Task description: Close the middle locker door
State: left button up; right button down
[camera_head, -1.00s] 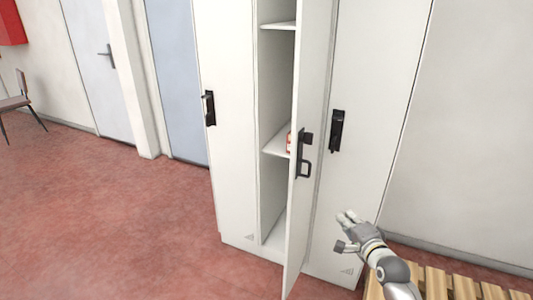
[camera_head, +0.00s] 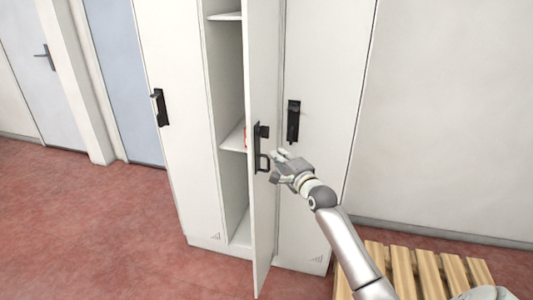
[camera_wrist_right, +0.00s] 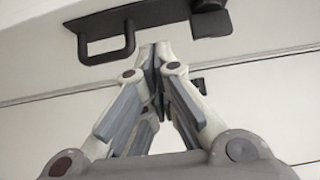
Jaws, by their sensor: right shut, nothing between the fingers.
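The middle locker door (camera_head: 263,210) stands ajar, swung out toward me, with the shelves of the middle locker (camera_head: 229,80) showing to its left. Its black handle (camera_head: 263,150) is on the door face; it also shows at the top of the right wrist view (camera_wrist_right: 106,40). My right gripper (camera_head: 280,165) is just right of this handle, in front of the right locker. In the right wrist view its fingertips (camera_wrist_right: 157,48) are together and empty, close to the handle; I cannot tell whether they touch the door. My left gripper is not in view.
The left locker door (camera_head: 180,130) and right locker door (camera_head: 325,120) are closed. A wooden slatted bench (camera_head: 400,270) stands at lower right. The red floor at left is clear.

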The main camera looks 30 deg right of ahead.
aim_at(259, 145)
jog(key=shift+w+a+p, duration=0.25)
jog(key=shift+w+a, duration=0.35)
jog(key=shift+w, duration=0.3)
jog(key=shift+w+a+p, duration=0.2)
jog(key=shift+w+a, duration=0.4)
jog(key=shift+w, duration=0.25)
jog(key=shift+a, duration=0.1)
